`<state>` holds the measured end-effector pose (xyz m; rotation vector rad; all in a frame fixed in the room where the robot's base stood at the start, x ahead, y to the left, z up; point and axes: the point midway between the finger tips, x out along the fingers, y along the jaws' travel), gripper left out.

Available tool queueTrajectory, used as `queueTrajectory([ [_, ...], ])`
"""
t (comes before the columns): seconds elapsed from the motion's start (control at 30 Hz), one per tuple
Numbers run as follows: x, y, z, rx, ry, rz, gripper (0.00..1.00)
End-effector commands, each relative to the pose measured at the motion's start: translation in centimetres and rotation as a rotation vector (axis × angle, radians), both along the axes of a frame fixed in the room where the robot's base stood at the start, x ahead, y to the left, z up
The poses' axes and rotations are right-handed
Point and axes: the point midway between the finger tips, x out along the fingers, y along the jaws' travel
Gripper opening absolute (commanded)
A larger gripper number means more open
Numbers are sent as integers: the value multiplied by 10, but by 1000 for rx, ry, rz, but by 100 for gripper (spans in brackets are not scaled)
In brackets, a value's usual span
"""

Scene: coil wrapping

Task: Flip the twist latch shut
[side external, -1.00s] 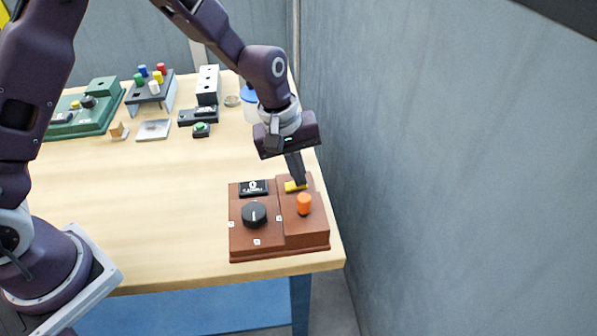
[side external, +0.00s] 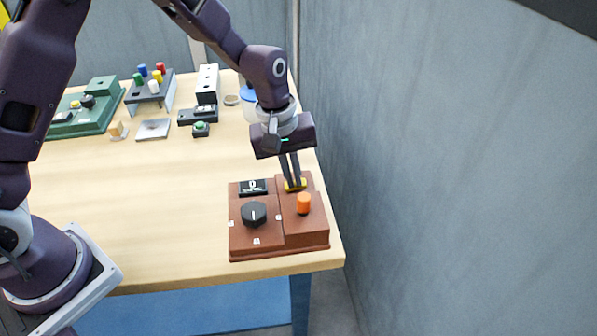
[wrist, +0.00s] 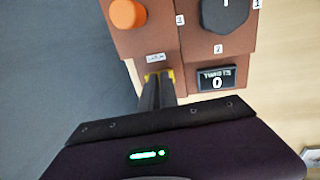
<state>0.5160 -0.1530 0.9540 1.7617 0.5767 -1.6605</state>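The brown box (side external: 265,235) sits at the table's front right corner. The yellow twist latch (side external: 296,186) is on its raised right part, behind an orange knob (side external: 303,204). My gripper (side external: 294,182) points down with its fingertips at the latch. In the wrist view, the two fingers stand close together with a narrow gap, and yellow of the latch (wrist: 171,76) shows on both sides of them. The fingertips (wrist: 158,78) cover the latch's middle, so I cannot tell whether they are clamped on it.
The box also has a black dial (side external: 254,214) and a small display (side external: 253,187) reading 0. A grey wall (side external: 450,180) rises close to the right. A green box (side external: 88,118), a rack of colored pegs (side external: 150,90) and small parts stand at the back. The table's middle is clear.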

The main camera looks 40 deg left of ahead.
Motion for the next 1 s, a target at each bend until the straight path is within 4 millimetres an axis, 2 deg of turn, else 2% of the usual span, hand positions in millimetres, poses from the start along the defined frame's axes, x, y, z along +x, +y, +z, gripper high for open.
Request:
queueTrajectory([
  [0.3, -2, 2, 0, 1, 3, 0, 0],
  [0.43, -3, 3, 10, 0, -1, 0, 0],
  [0.8, -15, 16, 95, -1, -3, 1, 0],
  [1.0, -20, 20, 128, 0, 0, 0, 0],
])
